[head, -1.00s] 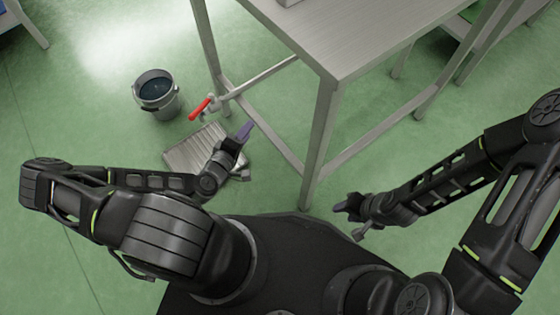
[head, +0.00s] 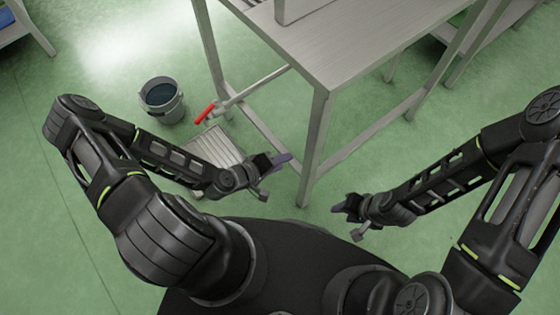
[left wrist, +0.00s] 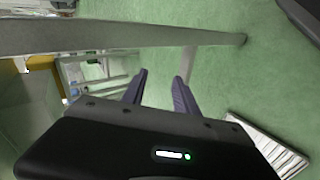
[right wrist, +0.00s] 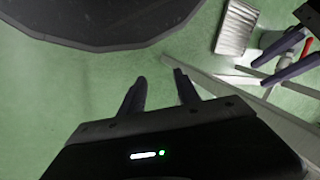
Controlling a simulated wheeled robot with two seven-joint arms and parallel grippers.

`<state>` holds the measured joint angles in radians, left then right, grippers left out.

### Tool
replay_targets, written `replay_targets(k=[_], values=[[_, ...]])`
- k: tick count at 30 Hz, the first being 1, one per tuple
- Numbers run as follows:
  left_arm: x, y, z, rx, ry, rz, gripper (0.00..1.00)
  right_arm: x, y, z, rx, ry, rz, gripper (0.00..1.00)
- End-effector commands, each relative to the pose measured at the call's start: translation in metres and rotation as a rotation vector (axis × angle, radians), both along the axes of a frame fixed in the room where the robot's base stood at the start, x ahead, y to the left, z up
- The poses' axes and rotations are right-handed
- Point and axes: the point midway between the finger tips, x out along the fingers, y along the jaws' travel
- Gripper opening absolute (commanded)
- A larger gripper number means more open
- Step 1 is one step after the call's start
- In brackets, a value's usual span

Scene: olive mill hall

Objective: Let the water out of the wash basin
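A drain valve with a red lever handle (head: 205,113) sits at the end of a grey pipe (head: 252,86) that comes out low beside the steel table. The lever is also partly visible in the right wrist view (right wrist: 308,46). Whether water flows from it cannot be made out. My left gripper (head: 284,160) is open and empty, low near the front table leg, right of and apart from the valve. Its two fingers stand apart in the left wrist view (left wrist: 159,78). My right gripper (head: 338,207) is open and empty over bare floor, right of that leg.
A grey bucket (head: 176,110) with dark contents stands left of the valve. A ribbed metal floor grate (head: 214,147) lies below the valve, partly behind my left arm. The steel table (head: 350,45) has legs and low rails. Green floor lies open at left.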

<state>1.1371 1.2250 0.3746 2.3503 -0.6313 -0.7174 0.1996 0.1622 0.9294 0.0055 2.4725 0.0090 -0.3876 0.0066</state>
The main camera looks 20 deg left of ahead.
Motion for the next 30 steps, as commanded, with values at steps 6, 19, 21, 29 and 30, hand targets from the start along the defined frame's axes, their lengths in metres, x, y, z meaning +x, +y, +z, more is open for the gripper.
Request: replay_targets(k=[6,19,21,29,30], values=[[0.0,0.0,0.0,0.001,0.001,-0.003,0.35,0.0,0.0,0.0,0.0,0.0,0.0,0.39],[-0.035,-0.039,-0.009,0.083,0.115,-0.224,0.35,-0.006,0.004,0.0,0.007,0.011,0.013,0.07],[-0.052,-0.049,-0.012,0.132,0.166,-0.317,0.35,-0.009,0.006,0.001,0.011,0.018,0.02,0.02],[-0.106,-0.059,-0.008,0.346,0.331,-0.611,0.35,-0.021,0.014,0.002,0.026,0.04,0.048,0.0],[-0.111,-0.058,-0.006,0.37,0.345,-0.636,0.35,-0.022,0.015,0.002,0.027,0.042,0.051,0.0]])
